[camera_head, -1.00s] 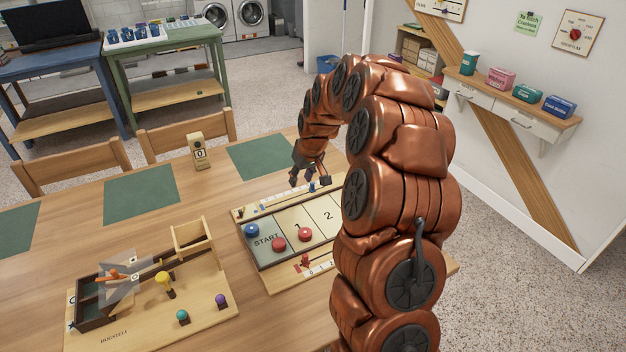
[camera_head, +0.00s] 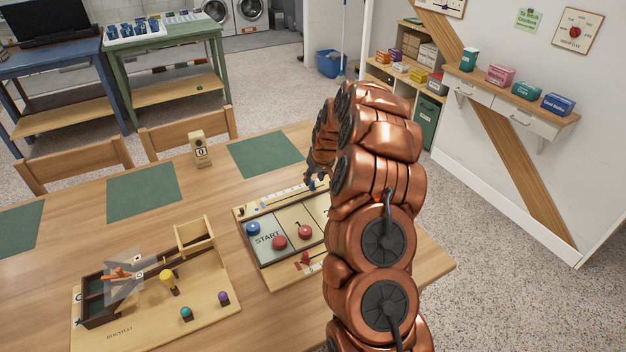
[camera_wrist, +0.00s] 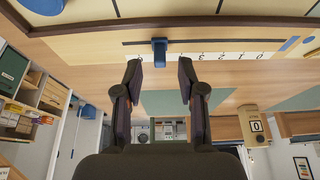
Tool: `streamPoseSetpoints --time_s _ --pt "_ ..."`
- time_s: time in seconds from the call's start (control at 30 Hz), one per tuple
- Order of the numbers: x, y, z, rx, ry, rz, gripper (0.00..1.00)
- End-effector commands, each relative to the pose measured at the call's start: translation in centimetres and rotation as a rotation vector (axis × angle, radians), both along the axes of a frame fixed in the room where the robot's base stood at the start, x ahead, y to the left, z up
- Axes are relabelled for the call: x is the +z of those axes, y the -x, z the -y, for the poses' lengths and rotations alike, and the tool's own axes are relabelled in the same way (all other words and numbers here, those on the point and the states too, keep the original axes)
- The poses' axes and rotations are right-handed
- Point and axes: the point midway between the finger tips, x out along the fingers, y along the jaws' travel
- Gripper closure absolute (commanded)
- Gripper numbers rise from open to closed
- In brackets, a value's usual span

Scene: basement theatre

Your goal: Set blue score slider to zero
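The blue score slider (camera_wrist: 160,52) is an upright blue block on the far-edge score strip (camera_wrist: 222,56) of the wooden game board. In the head view the slider (camera_head: 312,186) is by my gripper (camera_head: 314,178), partly hidden by my arm, which also covers the board's right part.
A second wooden game (camera_head: 205,308) lies left. A small counter block (camera_head: 200,149) and green mats (camera_head: 266,154) are behind.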

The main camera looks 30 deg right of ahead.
Motion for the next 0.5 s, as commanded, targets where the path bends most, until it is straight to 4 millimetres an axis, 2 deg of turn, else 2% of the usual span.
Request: streamPoseSetpoints --time_s 0.2,0.5 --pt "-2.0 -0.8 0.0 0.002 0.001 -0.002 0.60" --pt "-2.6 -1.1 0.1 0.001 0.002 0.001 0.60"
